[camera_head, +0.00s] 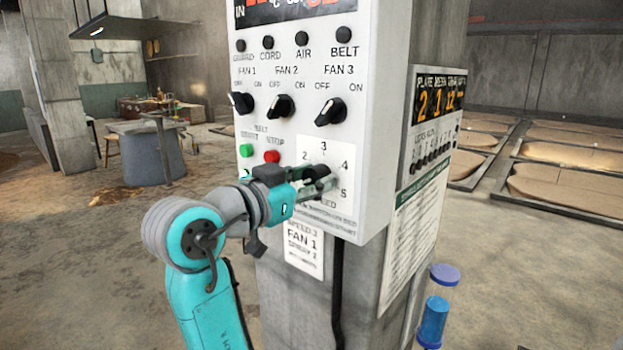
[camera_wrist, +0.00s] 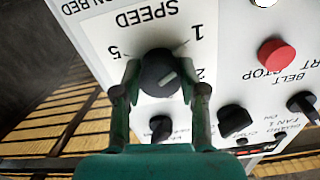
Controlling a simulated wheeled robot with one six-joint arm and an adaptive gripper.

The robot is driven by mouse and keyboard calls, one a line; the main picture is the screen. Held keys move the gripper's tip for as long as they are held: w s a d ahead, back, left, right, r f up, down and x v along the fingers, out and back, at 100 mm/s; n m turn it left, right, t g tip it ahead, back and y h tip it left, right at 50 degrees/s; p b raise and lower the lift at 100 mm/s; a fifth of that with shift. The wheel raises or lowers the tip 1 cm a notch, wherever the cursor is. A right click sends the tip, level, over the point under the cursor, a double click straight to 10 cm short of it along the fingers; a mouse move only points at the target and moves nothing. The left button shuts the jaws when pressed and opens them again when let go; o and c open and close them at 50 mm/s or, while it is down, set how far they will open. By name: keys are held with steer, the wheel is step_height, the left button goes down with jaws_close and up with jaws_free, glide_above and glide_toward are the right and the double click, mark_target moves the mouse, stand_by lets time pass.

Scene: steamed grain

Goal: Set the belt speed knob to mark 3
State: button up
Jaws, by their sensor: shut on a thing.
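The belt speed knob (camera_wrist: 158,72) is round and black, on a white dial plate (camera_head: 335,160) low on the front of the control box. My gripper (camera_wrist: 160,92) is shut on the knob, one finger on each side. In the wrist view, which shows the panel upside down, the knob's pale line slants toward the right, the side of marks 1 and 2; its exact mark is hard to tell. Mark 5 shows at left. In the head view my gripper (camera_head: 318,183) covers most of the knob, with marks 2, 3, 4 and 5 visible around it.
Above the dial are a green start button (camera_head: 246,150), a red stop button (camera_head: 271,157) and several fan knobs (camera_head: 330,111). A black cable (camera_head: 337,290) hangs below the box. A blue-capped clear tube (camera_head: 436,305) stands at lower right.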

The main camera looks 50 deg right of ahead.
steer(key=shift+m, duration=0.5)
steer(key=m, duration=0.4)
steer(key=shift+m, duration=0.4)
steer(key=m, duration=1.2)
steer(key=shift+f+m, duration=0.1)
steer(key=shift+m, duration=0.2)
steer(key=m, duration=0.5)
steer(key=shift+m, duration=0.3)
steer(key=o, duration=1.1)
